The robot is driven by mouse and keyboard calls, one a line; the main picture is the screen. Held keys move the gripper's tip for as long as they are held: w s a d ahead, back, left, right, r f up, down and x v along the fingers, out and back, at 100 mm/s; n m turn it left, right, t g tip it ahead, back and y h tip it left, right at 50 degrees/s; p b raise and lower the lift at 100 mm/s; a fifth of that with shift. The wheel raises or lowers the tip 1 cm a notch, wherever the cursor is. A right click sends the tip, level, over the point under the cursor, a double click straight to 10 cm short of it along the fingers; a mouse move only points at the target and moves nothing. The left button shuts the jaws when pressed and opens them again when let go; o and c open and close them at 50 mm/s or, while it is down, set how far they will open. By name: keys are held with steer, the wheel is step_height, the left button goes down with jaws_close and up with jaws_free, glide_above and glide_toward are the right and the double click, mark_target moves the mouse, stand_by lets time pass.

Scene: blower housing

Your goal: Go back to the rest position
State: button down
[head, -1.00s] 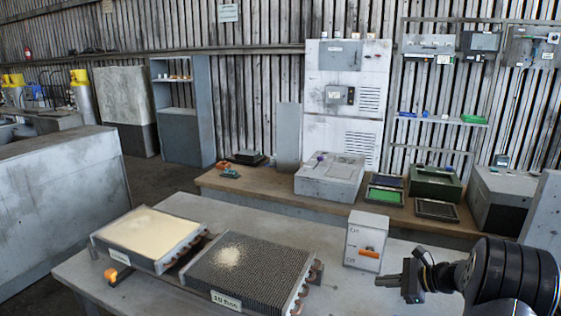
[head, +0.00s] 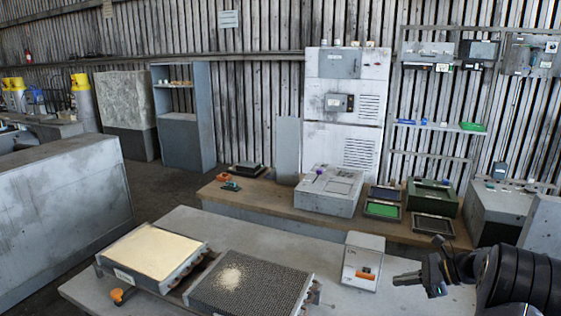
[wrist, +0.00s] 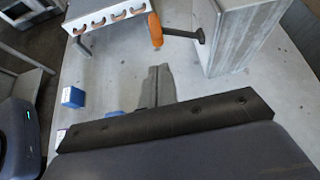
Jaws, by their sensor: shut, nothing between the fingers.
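My gripper (head: 408,279) is shut and empty. It is at the lower right of the head view, just to the right of a white switch box (head: 362,248) with an orange handle (head: 366,276). A gap shows between the fingertips and the box. In the wrist view my closed fingers (wrist: 158,82) point over the grey table top, below the switch box (wrist: 245,35) and its orange handle (wrist: 155,30), and touch neither.
Two finned coil blocks lie on the grey table (head: 330,240): one cream-topped (head: 155,250), one dark (head: 255,285). Small blue blocks (wrist: 73,97) show near my fingers. A wooden bench (head: 285,215) with boxes and trays stands behind.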

steer(key=v, duration=0.5)
steer(key=b, duration=0.3)
glide_above(379, 313)
steer(key=s+a, duration=0.1)
steer(key=f, duration=1)
steer(key=shift+s+f, duration=0.2)
steer(key=shift+f, duration=0.2)
steer(key=f+n+t+b, duration=0.1)
steer(key=b, duration=0.1)
steer(key=f+b, duration=0.1)
steer(key=b, duration=0.2)
steer(key=shift+w+d+n+t+h, duration=0.15)
steer(key=shift+w+n+t+h, duration=0.1)
steer(key=shift+n+t+h, duration=0.15)
steer(key=f+t+b, duration=0.1)
steer(key=b, duration=0.2)
steer(key=w+f+n+b, duration=0.1)
steer(key=b, duration=0.2)
steer(key=shift+d+n+t, duration=0.2)
steer(key=shift+n+t, duration=0.1)
steer(key=shift+t, duration=0.1)
steer(key=shift+d+r+b, duration=0.1)
steer(key=shift+b, duration=0.25)
steer(key=shift+r+v, duration=0.2)
steer(key=shift+v, duration=2.4)
steer(key=shift+a, duration=0.25)
